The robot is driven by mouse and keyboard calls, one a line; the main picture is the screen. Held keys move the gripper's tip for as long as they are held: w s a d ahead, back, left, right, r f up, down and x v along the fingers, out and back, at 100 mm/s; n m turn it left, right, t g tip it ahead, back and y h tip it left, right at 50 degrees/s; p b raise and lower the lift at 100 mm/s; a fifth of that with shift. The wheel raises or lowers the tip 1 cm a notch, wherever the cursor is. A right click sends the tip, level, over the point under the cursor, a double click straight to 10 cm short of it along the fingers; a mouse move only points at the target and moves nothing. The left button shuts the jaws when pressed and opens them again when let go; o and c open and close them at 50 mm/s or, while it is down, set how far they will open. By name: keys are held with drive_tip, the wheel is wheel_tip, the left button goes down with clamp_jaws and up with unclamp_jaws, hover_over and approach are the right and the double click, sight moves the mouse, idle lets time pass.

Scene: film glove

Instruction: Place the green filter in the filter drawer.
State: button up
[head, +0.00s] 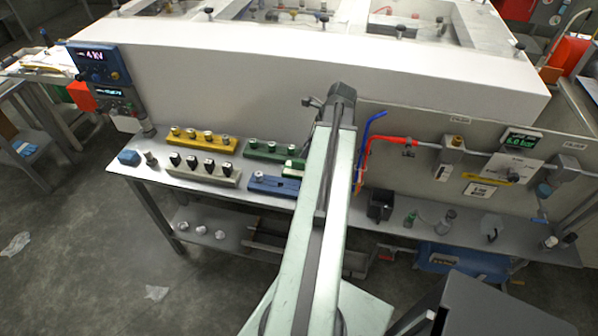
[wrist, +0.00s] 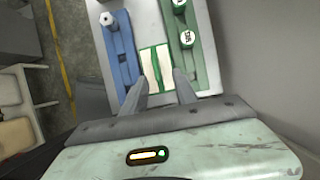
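In the wrist view my gripper (wrist: 161,80) is open, its two fingers apart and pointing at a small green-edged, cream-faced piece (wrist: 155,62). This piece lies between a blue block (wrist: 121,45) and a green block (wrist: 203,55). It looks like the green filter, but I cannot tell for certain. I see no clear contact between it and the fingers. In the head view a small green and white piece (head: 294,168) shows beside my arm, between the green block (head: 275,151) and the blue block (head: 270,184). I cannot make out the filter drawer.
A yellow block (head: 203,139) and a pale block with dark-topped pegs (head: 200,171) stand left on the narrow bench. Right of my arm are a black box (head: 380,206) and red pipe (head: 380,139). A wall rises behind.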

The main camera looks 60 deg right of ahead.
sight(299, 162)
drive_tip(key=b+x, duration=0.7)
drive_tip(key=x, duration=0.1)
drive_tip(key=shift+s+a+f, duration=0.1)
drive_tip(key=shift+s+a, duration=0.05)
drive_tip(key=shift+a, duration=0.2)
drive_tip(key=shift+c, duration=0.3)
clamp_jaws()
